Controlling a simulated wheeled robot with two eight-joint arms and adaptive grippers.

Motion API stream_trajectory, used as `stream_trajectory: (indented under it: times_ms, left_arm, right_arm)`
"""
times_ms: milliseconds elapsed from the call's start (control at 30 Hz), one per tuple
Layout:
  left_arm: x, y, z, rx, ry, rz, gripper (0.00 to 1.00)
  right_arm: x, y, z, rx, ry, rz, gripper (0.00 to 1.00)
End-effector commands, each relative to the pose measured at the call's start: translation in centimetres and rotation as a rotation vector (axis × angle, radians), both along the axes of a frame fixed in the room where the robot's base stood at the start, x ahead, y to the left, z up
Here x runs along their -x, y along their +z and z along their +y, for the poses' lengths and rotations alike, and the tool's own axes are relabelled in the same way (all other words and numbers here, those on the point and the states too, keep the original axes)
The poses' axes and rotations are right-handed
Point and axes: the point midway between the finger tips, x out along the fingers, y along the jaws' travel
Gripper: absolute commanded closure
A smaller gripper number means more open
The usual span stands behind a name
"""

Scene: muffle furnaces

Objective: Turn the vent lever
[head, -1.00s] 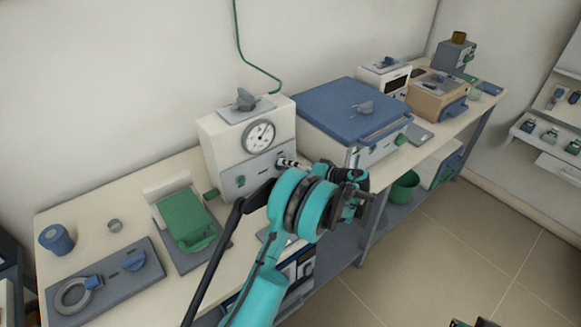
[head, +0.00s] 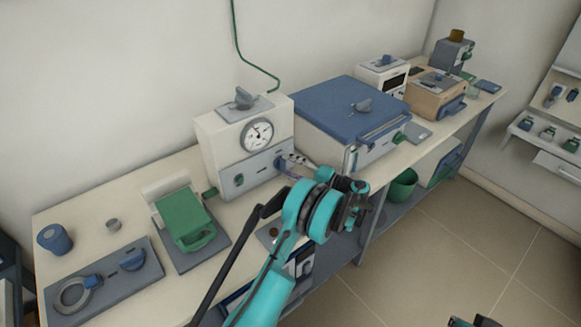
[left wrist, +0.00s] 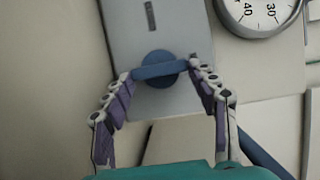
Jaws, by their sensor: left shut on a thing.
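A blue knob with a crosswise bar (left wrist: 160,68) sits on the grey front panel of a white gauge unit (head: 212,140). The knob also shows in the head view (head: 279,164), partly covered by the fingers. My left gripper (left wrist: 164,76) is shut on the bar, with one finger at each end. In the head view the left gripper (head: 289,162) reaches the panel's right side from the front. A dark part of my right gripper (head: 472,322) peeks in at the bottom edge.
A round dial (head: 257,136) is above the panel. The blue-topped box (head: 340,108) stands close on the right. A green-topped device (head: 184,218) and a grey plate with a ring (head: 105,280) lie left. The floor on the right is clear.

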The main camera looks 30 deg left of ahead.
Motion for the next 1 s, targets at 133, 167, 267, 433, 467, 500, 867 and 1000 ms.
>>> stream_trajectory:
  times_ms: [133, 167, 267, 433, 467, 500, 867, 1000]
  left_arm:
    - [-0.06, -0.04, -0.01, -0.006, -0.002, 0.016, 0.71]
    - [-0.06, -0.04, -0.01, -0.007, -0.002, 0.018, 0.71]
    - [-0.06, -0.04, -0.01, -0.008, -0.002, 0.020, 0.71]
    - [-0.05, -0.04, 0.00, -0.007, -0.002, 0.020, 0.71]
    - [-0.05, -0.04, 0.00, -0.007, -0.002, 0.020, 0.71]
    - [-0.05, -0.04, 0.00, -0.007, -0.002, 0.020, 0.71]
    - [-0.02, -0.03, 0.00, -0.007, -0.001, 0.018, 0.21]
    - [-0.03, 0.57, 0.00, -0.007, -0.001, 0.018, 0.21]
  right_arm:
    - [0.00, 0.00, 0.00, 0.000, 0.000, 0.000, 1.00]
    - [0.00, 0.00, 0.00, 0.000, 0.000, 0.000, 1.00]
    - [0.00, 0.00, 0.00, 0.000, 0.000, 0.000, 1.00]
    - [0.00, 0.00, 0.00, 0.000, 0.000, 0.000, 1.00]
    - [0.00, 0.00, 0.00, 0.000, 0.000, 0.000, 1.00]
    - [0.00, 0.00, 0.00, 0.000, 0.000, 0.000, 1.00]
    - [0.00, 0.00, 0.00, 0.000, 0.000, 0.000, 1.00]
    - [0.00, 0.00, 0.00, 0.000, 0.000, 0.000, 1.00]
